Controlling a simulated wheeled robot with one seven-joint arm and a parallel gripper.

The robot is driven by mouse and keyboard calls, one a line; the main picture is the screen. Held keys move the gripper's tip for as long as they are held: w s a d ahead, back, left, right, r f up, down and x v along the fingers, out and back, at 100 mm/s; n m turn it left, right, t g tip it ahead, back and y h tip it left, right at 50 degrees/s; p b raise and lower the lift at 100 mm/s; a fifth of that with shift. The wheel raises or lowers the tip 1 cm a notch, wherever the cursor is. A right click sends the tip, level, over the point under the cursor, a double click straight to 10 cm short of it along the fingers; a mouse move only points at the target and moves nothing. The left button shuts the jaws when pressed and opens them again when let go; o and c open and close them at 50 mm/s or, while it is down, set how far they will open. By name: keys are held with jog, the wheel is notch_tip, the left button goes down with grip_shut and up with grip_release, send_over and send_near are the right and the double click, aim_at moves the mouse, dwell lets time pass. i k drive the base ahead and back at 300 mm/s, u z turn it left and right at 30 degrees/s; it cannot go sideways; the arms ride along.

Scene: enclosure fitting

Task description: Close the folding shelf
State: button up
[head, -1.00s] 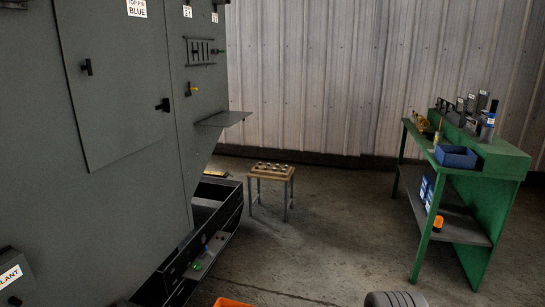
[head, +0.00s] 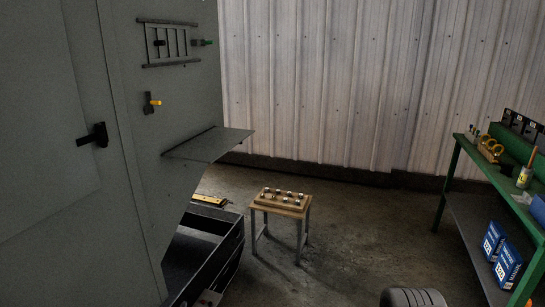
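The folding shelf (head: 215,146) is a flat dark panel on the side of the grey enclosure (head: 85,190). It stands straight out, roughly level, with its inner edge along the enclosure wall and nothing visible on top of it. What holds it from below cannot be made out. A yellow-tipped latch or lever (head: 152,103) sits on the wall above and to the left of the shelf.
Below the shelf, an open dark drawer or tray (head: 238,247) juts from the enclosure. A small stool (head: 282,205) holds a board of small parts. A green workbench (head: 470,165) stands at right. Open floor lies between.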

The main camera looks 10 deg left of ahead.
aim_at(209, 145)
jog(key=i, duration=3.95)
jog(key=u, duration=4.75)
